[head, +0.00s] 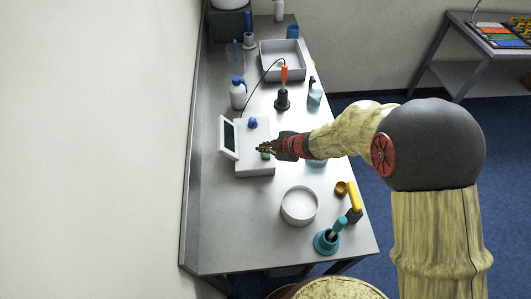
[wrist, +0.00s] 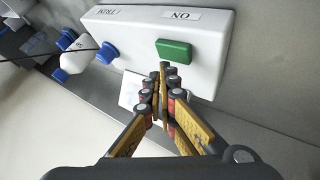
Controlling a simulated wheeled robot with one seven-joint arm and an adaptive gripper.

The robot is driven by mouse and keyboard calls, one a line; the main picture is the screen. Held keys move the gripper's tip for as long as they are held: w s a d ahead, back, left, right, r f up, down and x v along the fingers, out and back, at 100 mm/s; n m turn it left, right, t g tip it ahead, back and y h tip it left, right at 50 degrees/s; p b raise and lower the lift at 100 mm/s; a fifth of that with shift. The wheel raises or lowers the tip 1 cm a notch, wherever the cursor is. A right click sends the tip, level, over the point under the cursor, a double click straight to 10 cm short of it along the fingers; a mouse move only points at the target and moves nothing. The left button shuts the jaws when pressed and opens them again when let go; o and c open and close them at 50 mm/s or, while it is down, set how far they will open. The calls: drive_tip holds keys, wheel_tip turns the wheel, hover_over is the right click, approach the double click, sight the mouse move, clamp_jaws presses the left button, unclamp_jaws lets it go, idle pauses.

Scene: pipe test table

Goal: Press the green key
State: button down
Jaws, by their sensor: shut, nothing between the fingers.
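The green key (wrist: 174,51) is a rectangular block on the white control box (wrist: 208,60), under an "ON" label. A blue knob (wrist: 107,52) sits on the same box by a "TRIM" label. In the head view the box (head: 255,165) stands on the table with a tilted screen (head: 229,138) at its left. My gripper (head: 263,148) reaches over the box from the right. In the wrist view its shut, empty fingertips (wrist: 162,70) are beside the key's lower edge; I cannot tell if they touch it. In the head view the fingers partly hide the key (head: 265,156).
A white round dish (head: 300,205), a teal stand (head: 327,241) and a yellow-handled tool (head: 354,197) are at the near end. A white bottle (head: 238,93), an orange-tipped probe (head: 284,74) and a grey tray (head: 283,61) stand beyond the box. The near-left tabletop is clear.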

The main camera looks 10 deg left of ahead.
sight(264, 155)
drive_tip(key=shift+f, duration=0.1)
drive_tip(key=shift+f, duration=0.3)
drive_tip(key=shift+f+b, duration=0.4)
drive_tip(key=shift+f, duration=0.1)
idle(0.9)
drive_tip(key=shift+r, duration=0.15)
drive_tip(key=shift+r+p, duration=0.75)
drive_tip(key=shift+p, duration=0.2)
drive_tip(key=shift+r, duration=0.1)
wheel_tip(264, 155, up, 5)
drive_tip(key=p, duration=0.5)
